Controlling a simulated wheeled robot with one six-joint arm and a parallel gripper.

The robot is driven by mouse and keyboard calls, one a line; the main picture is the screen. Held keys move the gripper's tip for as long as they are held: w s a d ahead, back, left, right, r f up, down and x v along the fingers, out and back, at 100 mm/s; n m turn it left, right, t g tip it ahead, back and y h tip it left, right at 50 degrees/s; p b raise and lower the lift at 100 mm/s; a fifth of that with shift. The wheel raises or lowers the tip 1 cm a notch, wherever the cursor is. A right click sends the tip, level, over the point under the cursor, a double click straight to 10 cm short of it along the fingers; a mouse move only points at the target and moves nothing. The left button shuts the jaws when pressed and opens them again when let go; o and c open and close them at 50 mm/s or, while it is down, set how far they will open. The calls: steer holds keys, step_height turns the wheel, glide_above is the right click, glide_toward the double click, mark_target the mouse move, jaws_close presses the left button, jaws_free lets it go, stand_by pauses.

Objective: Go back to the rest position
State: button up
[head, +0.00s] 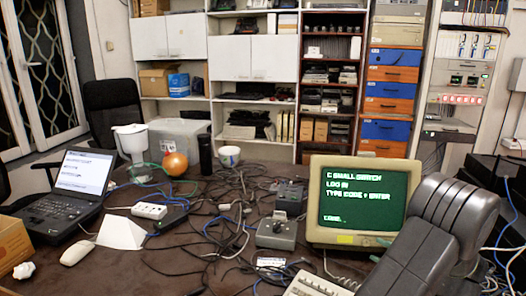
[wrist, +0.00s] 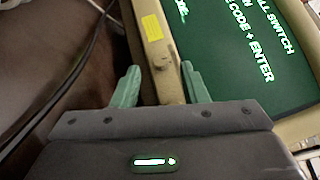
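My gripper (wrist: 161,86) shows in the wrist view with its two green fingers spread apart and nothing held between them. Behind the fingers is the beige frame of the monitor (wrist: 155,45), with a yellow label (wrist: 152,28) and a small knob. In the head view my dark grey arm stands at the right, in front of the lower right part of the monitor (head: 330,168). The green screen reads "LOG IN", "TYPE CODE + ENTER" and "CODE".
A beige keyboard (head: 318,285) lies below the monitor, partly out of frame. A grey switch box (head: 277,234) and tangled cables lie left of it.

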mark_target(367, 244)
steer(key=shift+x, duration=1.55)
